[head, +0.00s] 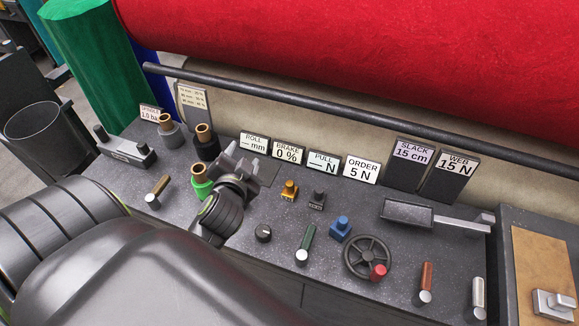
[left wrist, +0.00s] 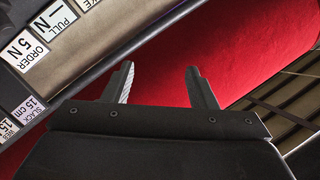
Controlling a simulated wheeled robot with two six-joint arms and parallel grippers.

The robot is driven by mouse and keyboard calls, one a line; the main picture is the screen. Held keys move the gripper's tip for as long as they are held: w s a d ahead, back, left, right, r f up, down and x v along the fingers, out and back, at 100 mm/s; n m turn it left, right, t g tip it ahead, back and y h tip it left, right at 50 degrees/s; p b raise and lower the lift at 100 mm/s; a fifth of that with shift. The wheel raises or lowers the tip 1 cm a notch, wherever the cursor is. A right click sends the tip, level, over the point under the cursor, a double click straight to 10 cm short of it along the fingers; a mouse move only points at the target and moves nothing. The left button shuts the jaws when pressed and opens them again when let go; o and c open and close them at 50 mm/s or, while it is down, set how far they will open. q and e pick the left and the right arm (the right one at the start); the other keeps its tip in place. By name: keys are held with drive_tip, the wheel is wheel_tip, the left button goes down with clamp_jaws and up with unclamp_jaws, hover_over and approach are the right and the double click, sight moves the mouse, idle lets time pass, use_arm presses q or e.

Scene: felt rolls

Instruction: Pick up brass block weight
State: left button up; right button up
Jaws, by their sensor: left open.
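The brass block weight (head: 289,190) is a small yellow block with a knob on top. The brass weight does not show in that view. My right gripper is not in view.
A green-handled lever (head: 306,243), a black knob (head: 263,232) and a handwheel (head: 367,257) are in front. Upright signs (head: 361,169) and a dark rail (head: 330,112) lie behind.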

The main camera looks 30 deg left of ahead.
use_arm(q)
drive_tip(key=w+d+r+m+t+h, duration=0.5)
drive_tip(key=w+d+r+m+t, duration=0.2)
drive_tip(key=w+r+m+t, duration=0.3)
drive_tip(key=w+d+m+g+h, duration=0.4)
drive_tip(key=d+m+g+h, duration=0.2)
drive_tip(key=d+m+h, duration=0.85)
drive_tip(key=m+g+y, duration=1)
drive_tip(key=g+y, duration=0.2)
drive_tip(key=g, duration=0.5)
hover_over(290, 183)
wheel_tip(290, 183, down, 16)
drive_tip(key=shift+n, duration=0.25)
wheel_tip(290, 183, down, 11)
drive_tip(key=b, duration=1.2)
drive_tip(key=shift+w+f, duration=0.1)
drive_tip(key=shift+f, duration=0.1)
drive_tip(key=shift+f+b, duration=0.3)
drive_tip(key=shift+f, duration=0.3)
drive_tip(key=shift+f+p, duration=0.3)
drive_tip(key=shift+f, duration=0.05)
drive_tip(key=shift+f+p, duration=0.3)
drive_tip(key=shift+f, duration=1.3)
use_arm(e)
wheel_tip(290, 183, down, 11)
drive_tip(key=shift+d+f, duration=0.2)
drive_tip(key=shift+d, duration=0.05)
